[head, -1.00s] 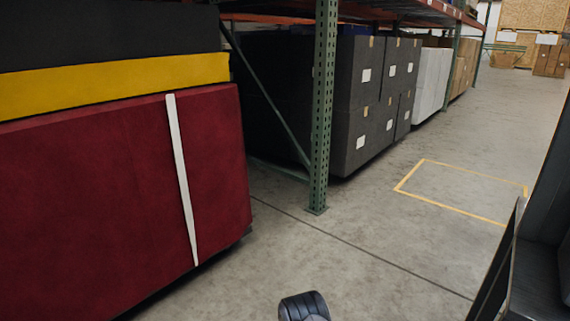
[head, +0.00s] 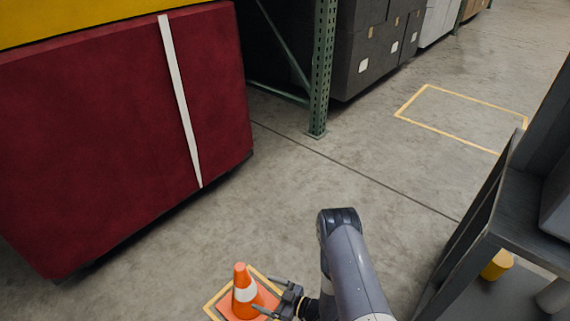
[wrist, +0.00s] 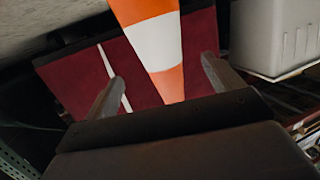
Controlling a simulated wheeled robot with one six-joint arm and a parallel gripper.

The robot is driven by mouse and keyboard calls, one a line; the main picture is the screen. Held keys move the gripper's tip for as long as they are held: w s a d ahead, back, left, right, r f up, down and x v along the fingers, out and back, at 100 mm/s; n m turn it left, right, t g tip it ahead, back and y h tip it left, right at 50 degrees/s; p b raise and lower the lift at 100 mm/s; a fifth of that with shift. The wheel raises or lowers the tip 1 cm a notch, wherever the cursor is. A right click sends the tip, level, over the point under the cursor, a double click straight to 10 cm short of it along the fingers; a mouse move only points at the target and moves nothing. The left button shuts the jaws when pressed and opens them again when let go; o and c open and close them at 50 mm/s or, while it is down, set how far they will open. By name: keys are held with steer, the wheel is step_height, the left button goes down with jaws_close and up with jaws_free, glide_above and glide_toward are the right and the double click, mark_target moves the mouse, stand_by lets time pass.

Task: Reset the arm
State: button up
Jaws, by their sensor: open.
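My gripper (head: 265,294) is at the lower middle of the head view, with its two fingers spread apart. An orange cone with a white band (head: 241,288) stands upright just left of the fingertips, inside a yellow floor outline. In the wrist view, the cone (wrist: 155,42) appears between the open fingers (wrist: 163,88) and runs out of the top of the picture. The fingers are not closed on it. I cannot tell whether a fingertip touches the cone.
A large dark red block with a white strap (head: 110,130) fills the left. A green rack post (head: 320,75) stands beyond it, with grey boxes (head: 372,50) behind. A dark shelf (head: 530,215) is close on the right. Another yellow floor outline (head: 460,93) is empty; the middle floor is clear.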

mark_target(245, 270)
steer(key=b+x, duration=0.3)
steer(key=x, duration=0.6)
steer(key=shift+w+a+f+b, duration=0.1)
steer(key=shift+w+a+b, duration=0.05)
steer(key=shift+a+b, duration=0.15)
step_height(245, 270, up, 10)
steer(key=p, duration=0.5)
steer(key=shift+d, duration=0.1)
steer(key=w+d+r+m+t+h+p, duration=0.1)
steer(key=w+d+r+m+t+h, duration=0.25)
steer(key=d+r, duration=0.5)
steer(key=w+d+r+m+t+h, duration=0.3)
steer(key=d+r+m+t+h, duration=0.1)
steer(key=d+r, duration=0.45)
steer(key=s+d+r+m+t+h, duration=0.1)
steer(key=s+d+r+m+h, duration=0.1)
steer(key=d, duration=0.4)
steer(key=s+d+r+m+t+h+p, duration=0.1)
steer(key=s+d+r+m+h, duration=0.1)
steer(key=d+r+h, duration=0.3)
steer(key=shift+d+r+m, duration=0.6)
steer(key=shift+r+m, duration=0.15)
steer(key=shift+r, duration=0.6)
steer(key=shift+s+f, duration=0.1)
steer(key=shift+s, duration=0.05)
